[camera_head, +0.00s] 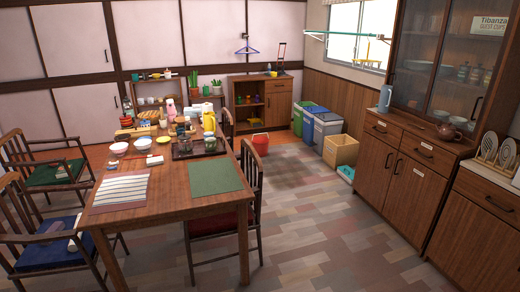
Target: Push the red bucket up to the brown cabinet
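A small red bucket (261,144) stands on the floor past the far right corner of the dining table, partly hidden by a chair. A low brown cabinet (279,106) stands against the back wall behind the bucket, with an open shelf on its left and a door on its right. A gap of floor seems to lie between bucket and cabinet. A tall brown cabinet (410,175) with glass upper doors stands along the right wall, well away from the bucket. Neither of my grippers is in view.
The dining table (175,212), crowded with dishes and bottles, fills the left middle. Several chairs surround it; one (248,185) stands on its right side. Bins (325,127) and a cardboard box (341,150) line the right back wall. The tiled floor (315,210) right of the table is clear.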

